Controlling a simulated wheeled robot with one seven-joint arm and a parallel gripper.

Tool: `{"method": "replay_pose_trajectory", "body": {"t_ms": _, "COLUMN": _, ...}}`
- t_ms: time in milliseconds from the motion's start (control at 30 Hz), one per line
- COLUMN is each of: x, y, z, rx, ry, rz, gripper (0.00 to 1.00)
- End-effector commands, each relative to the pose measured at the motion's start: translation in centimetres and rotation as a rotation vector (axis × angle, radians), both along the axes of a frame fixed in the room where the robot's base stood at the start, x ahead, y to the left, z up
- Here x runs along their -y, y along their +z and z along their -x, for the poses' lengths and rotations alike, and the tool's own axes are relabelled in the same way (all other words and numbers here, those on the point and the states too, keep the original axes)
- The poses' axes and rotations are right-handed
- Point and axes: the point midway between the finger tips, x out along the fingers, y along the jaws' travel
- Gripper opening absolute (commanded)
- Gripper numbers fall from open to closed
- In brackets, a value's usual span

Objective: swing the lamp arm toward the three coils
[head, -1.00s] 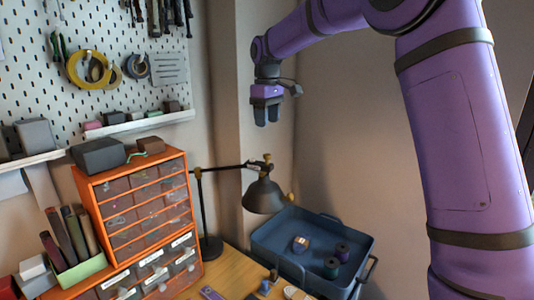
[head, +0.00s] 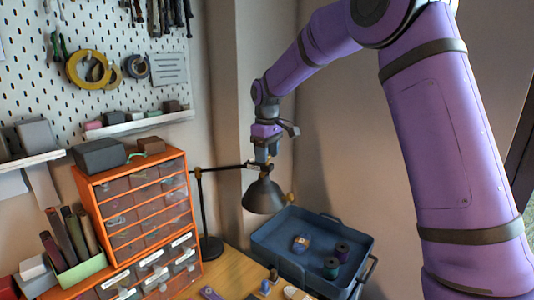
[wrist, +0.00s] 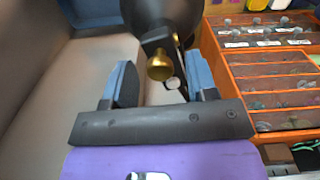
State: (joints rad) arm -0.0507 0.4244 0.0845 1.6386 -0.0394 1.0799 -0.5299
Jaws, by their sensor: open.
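The black desk lamp has an upright post, a thin horizontal lamp arm (head: 225,168) and a grey cone shade (head: 263,197) hanging at its right end. The three coils, one pale and purplish (head: 300,243), one dark (head: 341,252) and one green (head: 331,267), sit in the blue tray, right of and below the shade. My gripper (head: 264,157) is at the lamp arm's outer end, just above the shade. In the wrist view its open blue fingers (wrist: 160,80) stand either side of a brass knob (wrist: 160,66), with the dark shade (wrist: 160,14) beyond. Contact cannot be told.
The blue tray (head: 262,243) stands at the right end of the wooden table (head: 235,270). An orange drawer cabinet (head: 77,182) stands left of the lamp. A pegboard (head: 100,25) with tools and a small shelf is on the wall. Free air lies above the tray.

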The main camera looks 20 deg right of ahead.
Motion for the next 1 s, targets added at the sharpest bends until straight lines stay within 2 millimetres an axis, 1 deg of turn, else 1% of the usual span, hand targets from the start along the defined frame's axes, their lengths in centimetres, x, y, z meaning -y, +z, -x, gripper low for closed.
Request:
{"method": "replay_pose_trajectory", "body": {"t_ms": 167, "x": 0.0, "y": 0.0, "z": 0.0, "rx": 0.0, "ry": 0.0, "rz": 0.0, "gripper": 0.53}}
{"method": "replay_pose_trajectory", "body": {"t_ms": 200, "x": 0.0, "y": 0.0, "z": 0.0, "rx": 0.0, "ry": 0.0, "rz": 0.0, "gripper": 0.43}}
{"method": "replay_pose_trajectory", "body": {"t_ms": 267, "x": 0.0, "y": 0.0, "z": 0.0, "rx": 0.0, "ry": 0.0, "rz": 0.0, "gripper": 0.3}}
{"method": "replay_pose_trajectory", "body": {"t_ms": 300, "x": 0.0, "y": 0.0, "z": 0.0, "rx": 0.0, "ry": 0.0, "rz": 0.0, "gripper": 0.2}}
{"method": "replay_pose_trajectory", "body": {"t_ms": 400, "x": 0.0, "y": 0.0, "z": 0.0, "rx": 0.0, "ry": 0.0, "rz": 0.0, "gripper": 0.0}}
{"method": "replay_pose_trajectory", "body": {"t_ms": 567, "x": -0.1, "y": 0.0, "z": 0.1, "rx": 0.0, "ry": -0.002, "rz": 0.0, "gripper": 0.0}}
{"method": "replay_pose_trajectory", "body": {"t_ms": 733, "x": -0.8, "y": 0.0, "z": 0.8, "rx": -0.001, "ry": -0.035, "rz": 0.001, "gripper": 0.0}}
{"method": "replay_pose_trajectory", "body": {"t_ms": 867, "x": -2.0, "y": 0.0, "z": 2.1, "rx": 0.0, "ry": -0.096, "rz": 0.0, "gripper": 0.0}}
{"method": "replay_pose_trajectory", "body": {"t_ms": 1000, "x": -4.0, "y": 0.0, "z": 3.8, "rx": -0.001, "ry": -0.188, "rz": 0.001, "gripper": 0.0}}
